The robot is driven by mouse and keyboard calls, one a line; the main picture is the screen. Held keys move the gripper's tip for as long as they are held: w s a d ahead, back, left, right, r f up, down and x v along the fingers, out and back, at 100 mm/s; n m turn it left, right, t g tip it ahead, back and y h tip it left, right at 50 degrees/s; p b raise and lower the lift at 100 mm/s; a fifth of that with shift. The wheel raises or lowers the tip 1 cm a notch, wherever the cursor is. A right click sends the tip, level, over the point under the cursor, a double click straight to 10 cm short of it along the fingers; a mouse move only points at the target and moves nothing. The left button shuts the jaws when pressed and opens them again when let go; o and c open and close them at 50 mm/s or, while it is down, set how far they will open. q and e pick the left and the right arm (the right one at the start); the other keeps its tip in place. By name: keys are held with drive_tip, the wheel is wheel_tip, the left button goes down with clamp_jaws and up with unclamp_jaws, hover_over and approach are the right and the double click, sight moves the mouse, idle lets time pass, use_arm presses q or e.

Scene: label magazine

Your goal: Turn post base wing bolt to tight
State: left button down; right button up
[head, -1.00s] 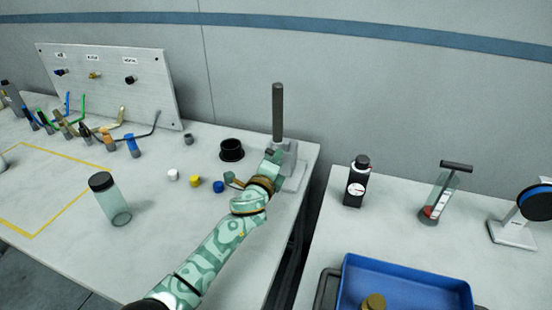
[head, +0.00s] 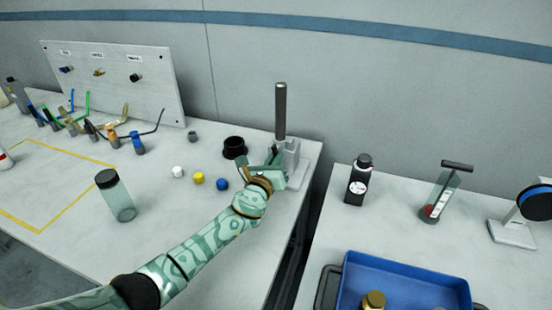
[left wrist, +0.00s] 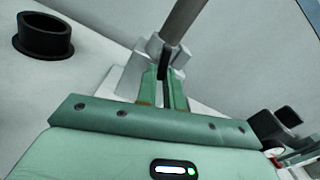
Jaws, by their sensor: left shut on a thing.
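The post (head: 281,110) is a dark grey upright rod in a light grey base (head: 292,160) at the right end of the left table. My left gripper (head: 277,160) is at the front of the base. In the left wrist view its two green fingers (left wrist: 163,88) are close together on the wing bolt (left wrist: 164,62), a dark upright piece in front of the base, mostly hidden between the fingers. The post rises behind it, tilted in that view. My right gripper is not in view.
A black cup (head: 233,147) stands just left of the base. White, yellow and blue caps (head: 198,178) and a clear jar (head: 115,195) stand further left. A gap separates this table from the right one, which holds a blue tray (head: 405,278).

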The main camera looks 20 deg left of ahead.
use_arm(q)
drive_tip(key=shift+a+f+m+p, duration=0.1)
drive_tip(key=shift+a+m+p, duration=0.1)
drive_tip(key=shift+m, duration=0.65)
drive_tip(key=shift+a+f+m+p, duration=0.1)
drive_tip(key=shift+m+p, duration=0.05)
drive_tip(key=shift+m, duration=0.7)
drive_tip(key=c, duration=1.5)
unclamp_jaws()
drive_tip(key=shift+r, duration=0.1)
